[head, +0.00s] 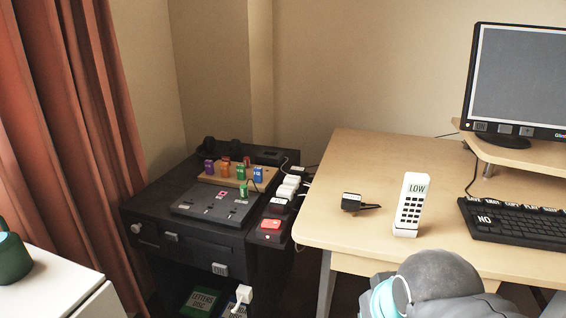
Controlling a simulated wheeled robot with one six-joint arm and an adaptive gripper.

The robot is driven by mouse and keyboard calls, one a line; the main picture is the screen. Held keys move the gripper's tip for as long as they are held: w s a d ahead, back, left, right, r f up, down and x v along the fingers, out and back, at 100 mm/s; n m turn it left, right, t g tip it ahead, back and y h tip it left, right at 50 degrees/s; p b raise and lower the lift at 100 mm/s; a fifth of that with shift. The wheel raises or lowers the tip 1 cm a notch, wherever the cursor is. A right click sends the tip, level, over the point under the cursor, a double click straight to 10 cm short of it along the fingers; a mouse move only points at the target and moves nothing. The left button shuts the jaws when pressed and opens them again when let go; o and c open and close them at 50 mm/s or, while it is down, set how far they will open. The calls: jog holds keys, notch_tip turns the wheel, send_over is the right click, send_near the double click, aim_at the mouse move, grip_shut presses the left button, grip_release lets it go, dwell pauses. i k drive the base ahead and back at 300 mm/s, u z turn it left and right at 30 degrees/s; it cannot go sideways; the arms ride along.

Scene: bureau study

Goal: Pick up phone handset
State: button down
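A grey rounded part of my arm with a light blue ring shows at the bottom, below and in front of the handset. My gripper is out of the picture, so its opening and contents are hidden.
A small black item (355,203) lies left of the handset. A black keyboard (514,222) and a monitor (522,80) on a raised shelf are to the right. A dark cabinet (185,245) with coloured blocks stands left. The desk's back left is clear.

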aim_at(415, 189)
jog(key=u, duration=0.05)
jog(key=k, duration=0.5)
jog(key=u, duration=1.25)
jog(key=i, duration=1)
jog(key=z, duration=2.05)
